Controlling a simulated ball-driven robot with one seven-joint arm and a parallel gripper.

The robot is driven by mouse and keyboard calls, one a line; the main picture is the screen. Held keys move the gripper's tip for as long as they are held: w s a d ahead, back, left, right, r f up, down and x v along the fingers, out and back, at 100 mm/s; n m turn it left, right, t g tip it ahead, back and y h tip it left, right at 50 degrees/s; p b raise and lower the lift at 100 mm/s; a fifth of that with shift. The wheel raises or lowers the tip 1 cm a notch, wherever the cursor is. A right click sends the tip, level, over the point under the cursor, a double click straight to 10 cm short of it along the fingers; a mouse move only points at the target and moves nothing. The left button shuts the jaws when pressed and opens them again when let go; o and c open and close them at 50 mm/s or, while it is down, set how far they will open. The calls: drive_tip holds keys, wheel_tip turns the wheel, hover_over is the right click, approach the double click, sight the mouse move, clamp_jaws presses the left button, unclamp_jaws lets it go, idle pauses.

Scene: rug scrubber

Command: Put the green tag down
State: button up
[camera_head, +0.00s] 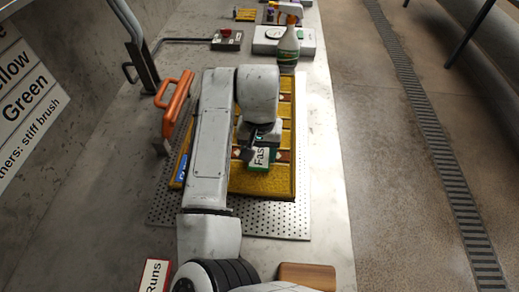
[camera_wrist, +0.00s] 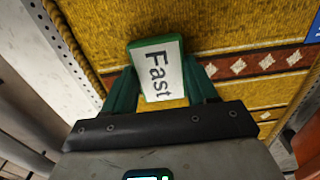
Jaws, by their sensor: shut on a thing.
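The green tag (camera_wrist: 174,45) has a white face reading "Fast" and sits between the green fingers of my gripper (camera_wrist: 160,88) in the wrist view. My gripper is shut on it. In the head view the tag (camera_head: 264,158) shows over the right half of the yellow rug (camera_head: 262,184), beside my arm. I cannot tell whether the tag touches the rug or hangs just above it. The rug has a dark red band with pale diamonds, partly hidden by my arm.
The rug lies on a perforated metal plate (camera_head: 275,224) on the bench. An orange handle (camera_head: 176,103) stands at its left. A wooden block (camera_head: 306,275) and a "Runs" card (camera_head: 154,274) lie in front.

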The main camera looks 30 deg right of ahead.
sight(260, 156)
drive_tip(key=shift+f, duration=0.2)
drive_tip(key=o, duration=1)
drive_tip(key=shift+r, duration=0.1)
wheel_tip(260, 156, up, 12)
drive_tip(key=shift+r, duration=0.1)
idle(0.4)
